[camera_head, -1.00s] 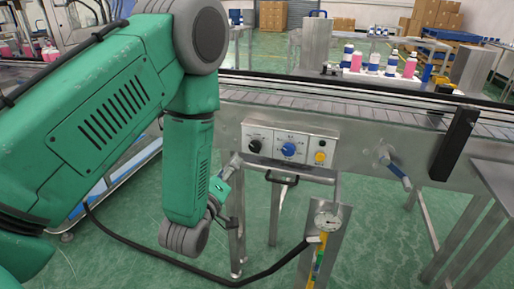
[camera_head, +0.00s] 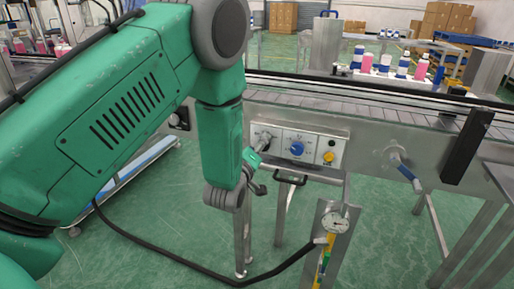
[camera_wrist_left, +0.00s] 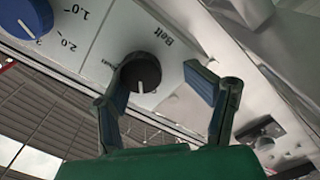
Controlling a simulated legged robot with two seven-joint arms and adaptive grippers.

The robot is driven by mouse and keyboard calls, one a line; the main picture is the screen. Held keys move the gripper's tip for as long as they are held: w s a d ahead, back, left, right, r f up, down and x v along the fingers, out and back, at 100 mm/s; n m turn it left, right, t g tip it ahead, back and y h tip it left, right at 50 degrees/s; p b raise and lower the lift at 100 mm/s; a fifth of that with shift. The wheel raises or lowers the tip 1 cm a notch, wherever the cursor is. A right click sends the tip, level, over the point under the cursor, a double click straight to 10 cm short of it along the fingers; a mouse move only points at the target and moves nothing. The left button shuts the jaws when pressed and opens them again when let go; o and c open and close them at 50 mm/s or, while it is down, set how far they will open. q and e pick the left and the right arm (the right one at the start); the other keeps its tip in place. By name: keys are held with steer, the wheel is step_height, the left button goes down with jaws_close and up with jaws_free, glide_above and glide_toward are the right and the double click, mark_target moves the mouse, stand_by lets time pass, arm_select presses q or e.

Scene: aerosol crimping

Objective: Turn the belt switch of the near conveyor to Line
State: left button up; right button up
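The belt switch is a black round knob (camera_wrist_left: 141,72) under the printed word "Belt" in the left wrist view. Its pointer mark reaches toward the lower part of the panel; its setting is not legible. My left gripper (camera_wrist_left: 163,74) is open, with one finger on each side of the knob. The knob lies closer to the left finger; contact cannot be told. My right gripper is not in view.
A black handle (camera_head: 291,180) sticks out below the panel. Bottles (camera_head: 384,63) stand behind the conveyor.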

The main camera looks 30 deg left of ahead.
mark_target(267, 147)
arm_select(q)
steer(key=d, duration=0.2)
steer(key=shift+d+r, duration=0.15)
steer(key=shift+d, duration=0.25)
steer(key=c, duration=1)
steer(key=shift+o, duration=0.2)
steer(key=shift+w+d, duration=0.1)
steer(key=shift+d, duration=0.1)
steer(key=shift+a, duration=0.8)
steer(key=shift+c, duration=0.2)
steer(key=shift+d, duration=0.25)
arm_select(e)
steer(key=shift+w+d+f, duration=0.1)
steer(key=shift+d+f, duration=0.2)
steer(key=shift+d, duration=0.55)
